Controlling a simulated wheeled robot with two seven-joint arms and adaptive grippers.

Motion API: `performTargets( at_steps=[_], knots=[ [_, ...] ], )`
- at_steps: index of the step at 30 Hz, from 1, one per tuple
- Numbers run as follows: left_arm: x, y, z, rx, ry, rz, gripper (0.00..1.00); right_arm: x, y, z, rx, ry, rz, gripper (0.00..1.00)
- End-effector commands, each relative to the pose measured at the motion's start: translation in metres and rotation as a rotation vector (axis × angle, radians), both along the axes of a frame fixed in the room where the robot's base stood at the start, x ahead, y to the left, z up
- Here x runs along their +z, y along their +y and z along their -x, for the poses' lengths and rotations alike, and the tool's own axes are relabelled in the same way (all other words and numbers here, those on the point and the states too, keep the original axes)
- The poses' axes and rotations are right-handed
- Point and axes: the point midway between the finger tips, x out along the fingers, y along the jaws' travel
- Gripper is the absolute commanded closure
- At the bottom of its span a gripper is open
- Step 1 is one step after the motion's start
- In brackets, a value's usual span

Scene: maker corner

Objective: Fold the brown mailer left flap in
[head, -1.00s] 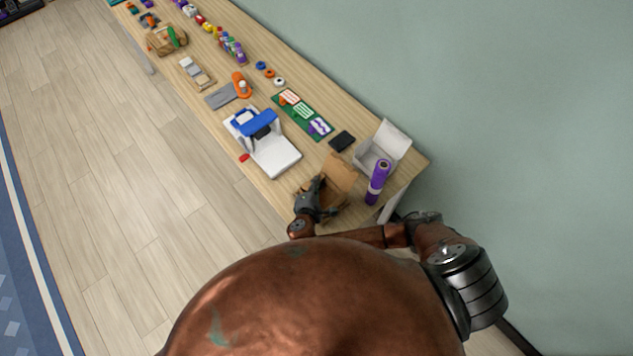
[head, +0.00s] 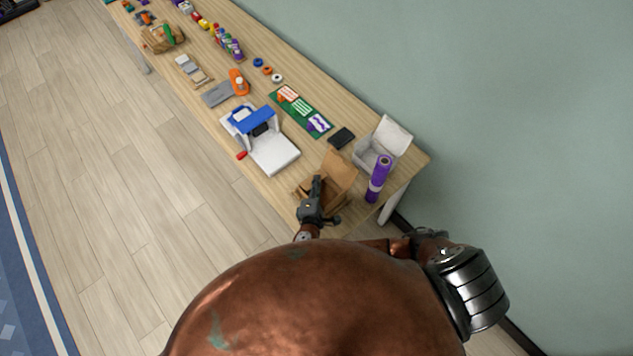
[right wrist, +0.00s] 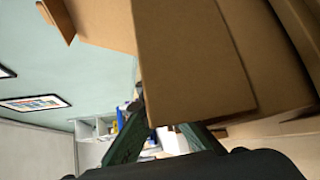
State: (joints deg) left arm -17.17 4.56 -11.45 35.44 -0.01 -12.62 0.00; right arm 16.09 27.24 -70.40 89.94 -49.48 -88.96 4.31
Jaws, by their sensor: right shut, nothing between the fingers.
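The brown mailer (head: 342,168) is an open cardboard box near the table's front right end, its lid standing up. In the head view, my right gripper (head: 316,182) is shut and empty at the mailer's near left side, overlapping its opening. It hides part of that side, so I cannot tell there how the left flap stands. In the right wrist view, a brown cardboard panel (right wrist: 190,60) of the mailer fills the upper middle, very close, and covers the fingertips. Whether the fingers touch it is unclear. My left gripper is out of view.
A purple roll (head: 378,180) stands just right of the mailer, beside an open white box (head: 370,152). A black item (head: 341,138) lies behind. A white and blue machine (head: 272,152) stands to the left. The wall closes off the right side.

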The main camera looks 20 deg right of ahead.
Motion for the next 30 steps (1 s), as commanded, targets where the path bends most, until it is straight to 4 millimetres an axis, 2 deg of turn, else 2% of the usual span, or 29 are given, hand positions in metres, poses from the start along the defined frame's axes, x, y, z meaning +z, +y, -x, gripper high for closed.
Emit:
performTargets(
  at_steps=[7, 17, 20, 30],
  knots=[
    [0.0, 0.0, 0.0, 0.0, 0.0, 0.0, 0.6, 0.0, 0.0, 0.0, 0.0, 0.0, 0.001, 0.81],
    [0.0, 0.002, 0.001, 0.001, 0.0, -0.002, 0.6, 0.001, 0.002, 0.004, 0.001, 0.001, -0.001, 0.81],
    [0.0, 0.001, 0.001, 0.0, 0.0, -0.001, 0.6, 0.003, 0.008, 0.013, 0.001, 0.002, -0.002, 0.81],
    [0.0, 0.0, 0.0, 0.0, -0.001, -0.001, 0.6, 0.021, 0.038, 0.073, 0.0, 0.003, -0.003, 0.81]
  ],
)
